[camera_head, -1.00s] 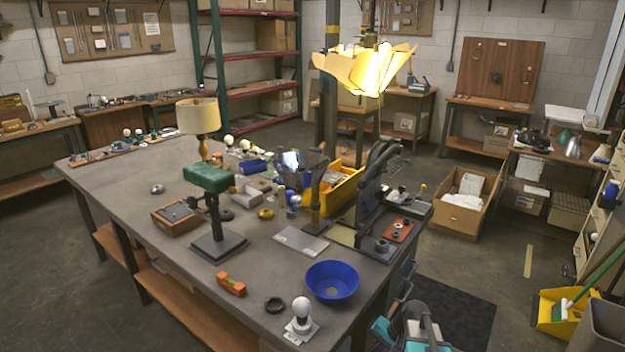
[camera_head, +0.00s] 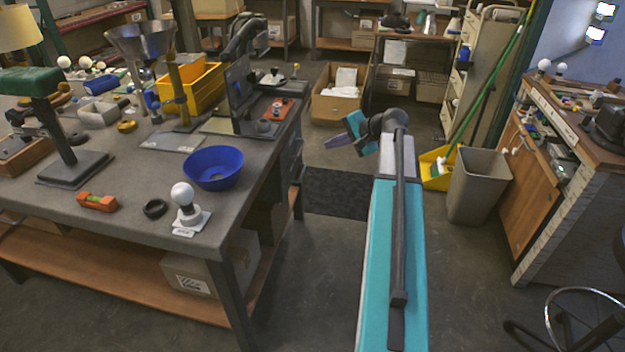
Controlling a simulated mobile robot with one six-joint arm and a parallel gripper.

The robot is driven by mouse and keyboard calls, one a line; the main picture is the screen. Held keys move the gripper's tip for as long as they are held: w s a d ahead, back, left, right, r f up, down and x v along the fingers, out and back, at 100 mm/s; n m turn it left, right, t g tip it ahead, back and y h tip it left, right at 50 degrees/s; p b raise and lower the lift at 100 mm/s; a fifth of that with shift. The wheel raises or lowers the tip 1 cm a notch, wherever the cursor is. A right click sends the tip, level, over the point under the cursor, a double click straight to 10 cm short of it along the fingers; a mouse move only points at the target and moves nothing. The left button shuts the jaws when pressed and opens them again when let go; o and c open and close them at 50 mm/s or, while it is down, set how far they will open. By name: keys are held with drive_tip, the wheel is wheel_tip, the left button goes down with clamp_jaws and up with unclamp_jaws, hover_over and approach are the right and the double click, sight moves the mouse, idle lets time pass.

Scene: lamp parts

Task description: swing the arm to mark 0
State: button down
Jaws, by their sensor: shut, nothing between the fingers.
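My gripper (camera_head: 340,137) is in the middle of the head view, at the end of my teal arm. It points left over the floor, in front of the cardboard box. Its fingers look shut and empty, apart from any object. On the table, a green-topped stand (camera_head: 29,82) on a dark base is at the left. A black device with an upright plate and curved levers (camera_head: 243,85) stands at the table's right end. No mark 0 or scale is readable, and I cannot tell which part is the arm to swing.
A grey waste bin (camera_head: 479,186) and wooden cabinet (camera_head: 540,170) stand at right. Floor between is open.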

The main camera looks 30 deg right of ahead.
drive_tip(key=s+d+r+m+t+h+b, duration=0.1)
drive_tip(key=s+d+r+m+t+b, duration=0.15)
drive_tip(key=d+r+b, duration=0.5)
drive_tip(key=s+d+r+t+h+b, duration=0.1)
drive_tip(key=s+d+r+b, duration=0.3)
drive_tip(key=s+r, duration=0.5)
drive_tip(key=s+d+r+t+h+b, duration=0.1)
drive_tip(key=s+d+r+t+b, duration=0.3)
drive_tip(key=r, duration=1)
drive_tip(key=s+d+m+b, duration=0.1)
drive_tip(key=s+b, duration=0.2)
drive_tip(key=s, duration=0.2)
drive_tip(key=shift+r+h, duration=0.3)
drive_tip(key=shift+t, duration=0.25)
